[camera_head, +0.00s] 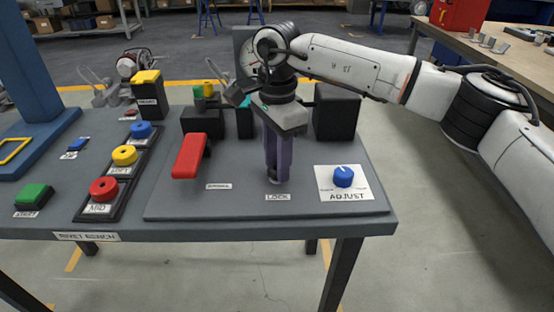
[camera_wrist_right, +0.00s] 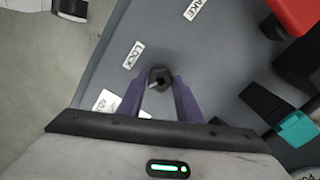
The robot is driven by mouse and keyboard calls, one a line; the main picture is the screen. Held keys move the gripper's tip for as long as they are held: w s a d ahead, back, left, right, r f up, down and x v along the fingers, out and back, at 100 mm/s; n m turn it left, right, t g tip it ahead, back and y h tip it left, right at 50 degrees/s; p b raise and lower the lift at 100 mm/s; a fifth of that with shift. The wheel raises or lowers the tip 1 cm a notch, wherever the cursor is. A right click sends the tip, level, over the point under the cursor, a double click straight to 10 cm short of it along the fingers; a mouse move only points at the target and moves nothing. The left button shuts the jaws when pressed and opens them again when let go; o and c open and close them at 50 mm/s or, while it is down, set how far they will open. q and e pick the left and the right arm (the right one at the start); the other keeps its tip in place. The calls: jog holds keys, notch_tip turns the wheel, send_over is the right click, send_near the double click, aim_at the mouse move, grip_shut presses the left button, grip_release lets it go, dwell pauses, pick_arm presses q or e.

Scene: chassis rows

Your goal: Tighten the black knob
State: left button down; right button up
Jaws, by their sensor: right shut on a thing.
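The black knob (camera_wrist_right: 159,75) is a small dark knob with a pale line across its top, beside the LOCK label (camera_wrist_right: 131,55) in the right wrist view. My right gripper (camera_wrist_right: 161,86) has its purple fingers on either side of the knob and is shut on it. In the head view my right gripper (camera_head: 276,178) points straight down at the panel, just behind the LOCK label (camera_head: 277,197). There the fingers hide most of the knob. My left gripper is in neither view.
A red lever (camera_head: 188,157) stands left of the gripper, and a blue ADJUST knob (camera_head: 343,176) stands to its right. Black blocks (camera_head: 336,112) are behind. Red, yellow and blue round buttons (camera_head: 124,155) line the left of the bench (camera_head: 225,228).

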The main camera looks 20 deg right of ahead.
jog(key=shift+r+m+p, duration=0.1)
jog(key=shift+m+p, duration=0.3)
jog(key=shift+m, duration=0.8)
jog(key=m, duration=0.3)
jog(key=shift+m+p, duration=0.3)
jog(key=shift+p, duration=0.1)
jog(key=m, duration=0.4)
jog(key=shift+m+p, duration=0.3)
jog(key=shift+p, duration=0.05)
jog(key=shift+m, duration=0.6)
jog(key=o, duration=1)
jog(key=shift+o, duration=0.2)
